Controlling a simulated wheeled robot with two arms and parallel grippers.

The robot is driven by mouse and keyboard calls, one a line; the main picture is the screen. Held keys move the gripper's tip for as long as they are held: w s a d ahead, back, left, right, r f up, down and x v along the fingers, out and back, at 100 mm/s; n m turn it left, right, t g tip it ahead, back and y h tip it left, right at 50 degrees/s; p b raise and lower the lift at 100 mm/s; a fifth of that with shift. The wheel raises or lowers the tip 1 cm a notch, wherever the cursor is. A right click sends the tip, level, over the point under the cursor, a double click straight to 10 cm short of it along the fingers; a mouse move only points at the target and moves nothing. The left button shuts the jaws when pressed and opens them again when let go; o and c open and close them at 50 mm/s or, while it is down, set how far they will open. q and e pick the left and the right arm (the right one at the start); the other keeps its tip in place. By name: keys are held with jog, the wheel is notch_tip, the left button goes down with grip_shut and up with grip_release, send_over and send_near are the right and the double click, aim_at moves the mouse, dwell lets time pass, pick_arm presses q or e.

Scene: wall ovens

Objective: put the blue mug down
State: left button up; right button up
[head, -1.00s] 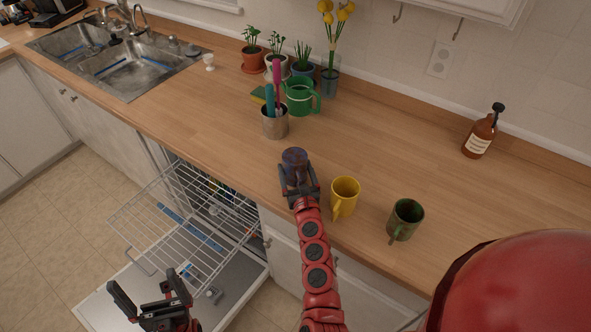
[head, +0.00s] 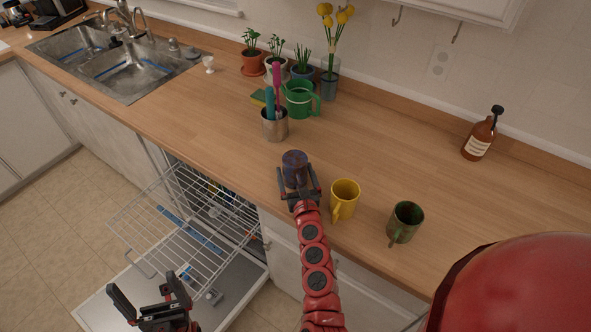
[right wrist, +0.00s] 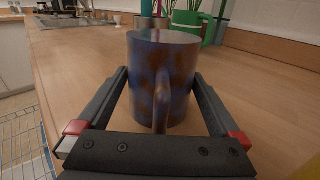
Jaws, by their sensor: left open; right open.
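The blue mug (head: 294,166), mottled blue and brown, stands upright on the wooden counter near its front edge. In the right wrist view the mug (right wrist: 163,80) is between the fingers with its handle toward the palm. My right gripper (head: 299,182) is open around the mug's near side, and gaps show between the fingers and its wall. My left gripper (head: 148,295) is open and empty, low over the open dishwasher door.
A yellow mug (head: 345,198) and a dark green mug (head: 406,221) stand right of my right gripper. A metal utensil holder (head: 275,125) and a green pitcher (head: 299,98) stand behind. The dishwasher rack (head: 185,220) is pulled out. The counter's right-middle area is clear.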

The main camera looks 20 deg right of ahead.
jog(key=shift+s+a+f+b, duration=0.2)
jog(key=shift+s+f+b, duration=0.3)
jog(key=shift+s+b, duration=0.3)
jog(key=s, duration=0.3)
jog(key=s+b, duration=0.1)
jog(key=s, duration=0.2)
jog(key=s+a+r+b, duration=0.1)
jog(key=s, duration=0.2)
jog(key=shift+s, duration=0.15)
jog(key=shift+s+r, duration=0.25)
jog(key=shift+s, duration=0.25)
